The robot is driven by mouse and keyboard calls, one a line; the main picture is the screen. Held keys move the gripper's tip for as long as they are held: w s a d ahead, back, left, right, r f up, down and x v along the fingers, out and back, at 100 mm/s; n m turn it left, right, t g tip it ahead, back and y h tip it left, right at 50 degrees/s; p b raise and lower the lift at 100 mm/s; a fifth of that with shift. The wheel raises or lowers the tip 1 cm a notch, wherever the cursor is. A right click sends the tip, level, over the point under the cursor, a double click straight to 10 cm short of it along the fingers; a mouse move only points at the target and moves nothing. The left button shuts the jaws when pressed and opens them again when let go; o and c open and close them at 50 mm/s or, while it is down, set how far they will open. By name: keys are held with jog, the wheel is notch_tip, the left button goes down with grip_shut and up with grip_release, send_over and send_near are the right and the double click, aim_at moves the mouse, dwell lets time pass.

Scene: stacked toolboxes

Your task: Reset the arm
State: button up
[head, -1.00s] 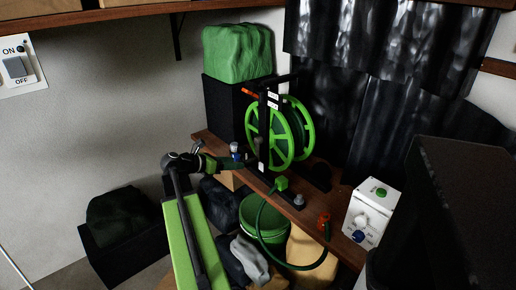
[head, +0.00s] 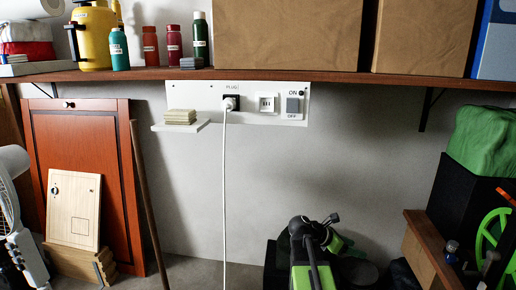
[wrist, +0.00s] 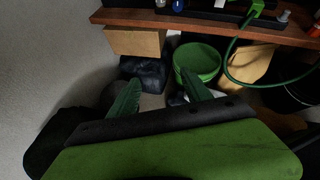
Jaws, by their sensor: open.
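My arm shows at the bottom of the head view, a green and black link rising to a dark joint. My gripper (wrist: 160,97) shows in the wrist view as two green fingers spread apart, open with nothing between them. It hangs in front of the wooden bench, above the floor clutter. In the head view the fingers are mostly hidden behind the arm's joint.
A green bucket (wrist: 197,62), a dark bag (wrist: 146,72) and a cardboard box (wrist: 135,41) stand under the bench (wrist: 200,22). A green hose (wrist: 233,60) hangs down at the right. A wall panel (head: 180,95) holds a plug and switch below a loaded shelf (head: 150,75). A red-brown door panel (head: 85,150) leans left.

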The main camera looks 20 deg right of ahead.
jog(key=w+a+f+m+t+y, duration=0.1)
jog(key=w+a+f+y, duration=0.15)
jog(key=a, duration=0.65)
jog(key=w+a+f+m+t+y, duration=0.1)
jog(key=w+a+f, duration=0.2)
jog(key=a, duration=0.7)
jog(key=w+a+f+m+t+y, duration=0.1)
jog(key=w+a+f+t+y, duration=0.15)
jog(key=a, duration=0.65)
jog(key=s+a+f+m+g+y, duration=0.1)
jog(key=s+a+f+m+y, duration=0.15)
jog(key=a+m, duration=0.5)
jog(key=s+a+f+m+g+y, duration=0.1)
jog(key=a+m+y, duration=0.2)
jog(key=a+m, duration=0.45)
notch_tip(320, 180, up, 30)
jog(key=a+n+p, duration=0.1)
jog(key=a+p, duration=0.1)
jog(key=p, duration=2.8)
jog(key=shift+r+p, duration=0.25)
jog(key=shift+p, duration=0.1)
jog(key=shift+t, duration=0.25)
